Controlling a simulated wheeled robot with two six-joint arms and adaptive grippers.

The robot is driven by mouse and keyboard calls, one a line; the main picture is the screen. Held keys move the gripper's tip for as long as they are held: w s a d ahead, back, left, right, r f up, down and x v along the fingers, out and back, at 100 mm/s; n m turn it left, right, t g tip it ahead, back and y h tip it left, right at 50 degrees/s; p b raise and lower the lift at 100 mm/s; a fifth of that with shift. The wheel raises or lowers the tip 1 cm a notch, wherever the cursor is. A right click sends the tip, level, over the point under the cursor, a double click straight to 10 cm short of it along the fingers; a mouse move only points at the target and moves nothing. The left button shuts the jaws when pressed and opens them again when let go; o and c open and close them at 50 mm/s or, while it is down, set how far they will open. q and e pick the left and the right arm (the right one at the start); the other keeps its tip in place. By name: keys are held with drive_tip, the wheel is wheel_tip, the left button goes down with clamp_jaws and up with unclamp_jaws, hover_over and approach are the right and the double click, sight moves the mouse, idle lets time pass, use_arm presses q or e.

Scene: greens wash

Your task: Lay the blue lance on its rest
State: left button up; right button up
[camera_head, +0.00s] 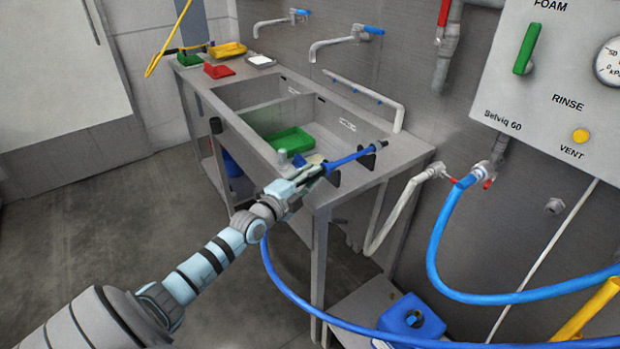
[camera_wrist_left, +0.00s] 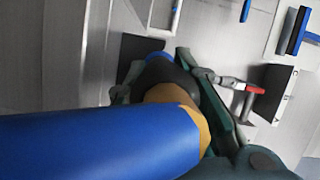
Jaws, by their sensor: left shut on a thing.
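The blue lance (camera_head: 345,161) spans the right end of the steel sink bench, its dark tip pointing right and away. My left gripper (camera_head: 316,172) is shut on its near, dark grip part. In the left wrist view the lance (camera_wrist_left: 90,143) shows large, blue with a tan band and a dark part between the fingers (camera_wrist_left: 172,85). The rest appears as two black brackets, a far one (camera_head: 368,159) and a near one (camera_head: 333,179), at the bench's right end. The lance lies at or just above them; I cannot tell whether it touches. My right gripper is out of view.
A blue hose (camera_head: 300,302) hangs from the gripper area and runs right, low down. The sink holds a green tray (camera_head: 289,140). A wall panel (camera_head: 560,75) and a pipe (camera_head: 395,212) stand right of the bench. The floor at left is clear.

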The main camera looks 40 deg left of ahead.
use_arm(q)
drive_tip(key=shift+r, duration=0.1)
drive_tip(key=o, duration=0.8)
drive_tip(key=shift+d, duration=0.1)
idle(0.4)
